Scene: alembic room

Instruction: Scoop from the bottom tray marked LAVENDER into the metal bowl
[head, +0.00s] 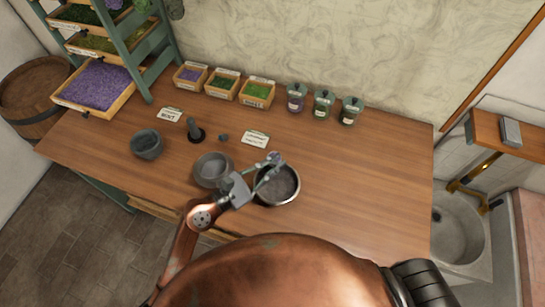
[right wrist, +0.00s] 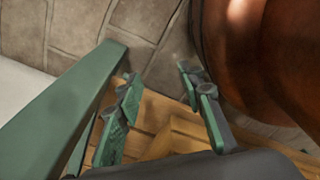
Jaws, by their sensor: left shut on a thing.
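The bottom tray (head: 85,108) of the green rack at the far left in the head view is full of purple lavender (head: 95,83). The metal bowl (head: 291,201) stands near the table's front edge, with a shiny rim and a dark grey inside. My left gripper (head: 262,181) is at the bowl's left rim, shut on a small scoop-like tool (head: 276,160). The tool's head shows a little purple, and its shape is hard to make out. My right gripper (right wrist: 160,92) shows in the right wrist view, fingers apart and empty.
A grey dish (head: 212,168) stands just left of the bowl. Small herb boxes (head: 222,86) and lidded jars (head: 322,105) line the wall. The table's right side is clear.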

